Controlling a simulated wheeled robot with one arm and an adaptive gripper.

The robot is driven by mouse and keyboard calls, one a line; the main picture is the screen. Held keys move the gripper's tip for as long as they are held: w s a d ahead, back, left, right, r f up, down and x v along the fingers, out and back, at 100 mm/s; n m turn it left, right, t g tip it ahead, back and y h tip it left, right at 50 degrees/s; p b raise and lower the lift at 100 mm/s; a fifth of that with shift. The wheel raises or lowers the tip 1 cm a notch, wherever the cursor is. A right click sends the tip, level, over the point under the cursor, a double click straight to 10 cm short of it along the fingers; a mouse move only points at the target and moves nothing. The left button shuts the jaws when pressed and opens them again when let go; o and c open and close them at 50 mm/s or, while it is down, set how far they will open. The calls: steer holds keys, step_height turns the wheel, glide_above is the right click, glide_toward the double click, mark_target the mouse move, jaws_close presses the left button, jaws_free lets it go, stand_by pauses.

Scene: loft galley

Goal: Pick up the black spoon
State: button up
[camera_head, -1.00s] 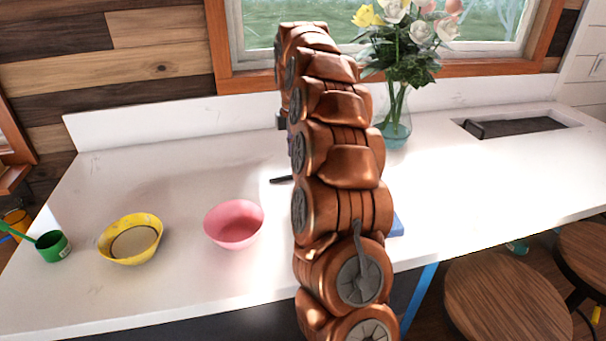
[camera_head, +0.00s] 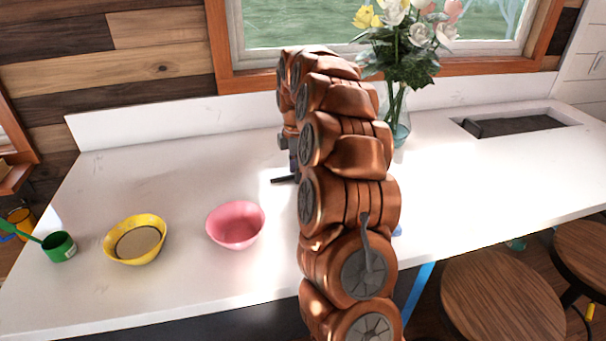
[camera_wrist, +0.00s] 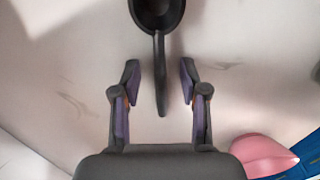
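The black spoon (camera_wrist: 159,50) lies on the white counter in the wrist view, its bowl at the top edge and its handle pointing down toward my gripper. My gripper (camera_wrist: 160,82) is open, with one finger on each side of the handle and visible gaps on both sides. In the head view, a short dark end (camera_head: 283,180), which looks like part of the spoon, shows left of my arm. The rest of the spoon is hidden there, and my gripper is mostly hidden behind my arm.
A pink bowl (camera_head: 236,224), a yellow bowl (camera_head: 135,240) and a green cup (camera_head: 59,247) stand on the counter (camera_head: 190,285) at left. A flower vase (camera_head: 401,130) stands behind my arm at right. A blue object (camera_wrist: 302,152) shows beside the pink bowl in the wrist view.

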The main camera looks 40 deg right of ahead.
jaws_close()
stand_by(0.3)
